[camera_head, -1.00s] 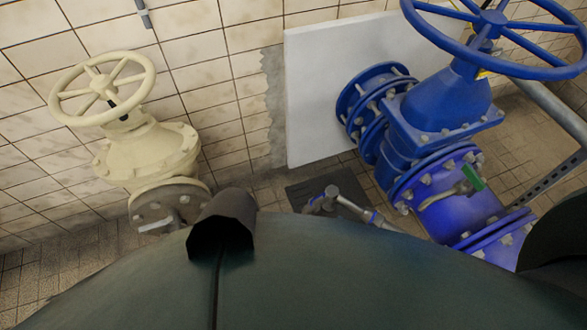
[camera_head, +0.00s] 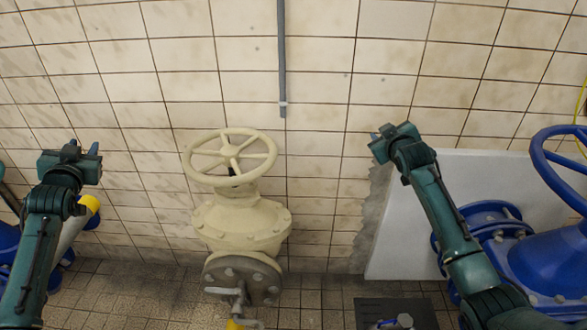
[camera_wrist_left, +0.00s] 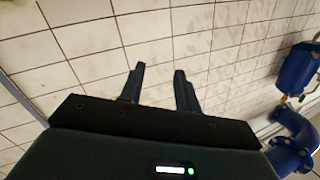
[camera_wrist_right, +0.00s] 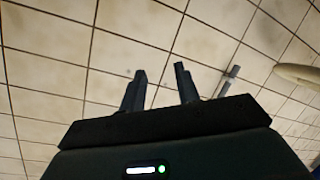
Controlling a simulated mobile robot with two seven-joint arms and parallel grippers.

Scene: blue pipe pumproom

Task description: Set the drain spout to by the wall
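A small grey pipe fitting (camera_head: 240,298) with a yellow end shows under the cream valve's flange in the head view. A second small fitting (camera_head: 402,322) with a blue part shows at the bottom edge, by a dark floor plate. I cannot tell for sure which one is the drain spout. Both are cut off by the frame's bottom edge. My left gripper (camera_head: 80,151) is raised at the left, open and empty; its spread fingers show in the left wrist view (camera_wrist_left: 158,70). My right gripper (camera_head: 387,132) is raised before the wall, open and empty, also in the right wrist view (camera_wrist_right: 160,70).
The cream handwheel valve (camera_head: 240,220) stands between my arms. A big blue valve (camera_head: 545,265) is at the right, before a white panel (camera_head: 420,215). A grey conduit (camera_head: 282,60) runs down the tiled wall. A dark plate (camera_head: 375,308) lies on the tiled floor.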

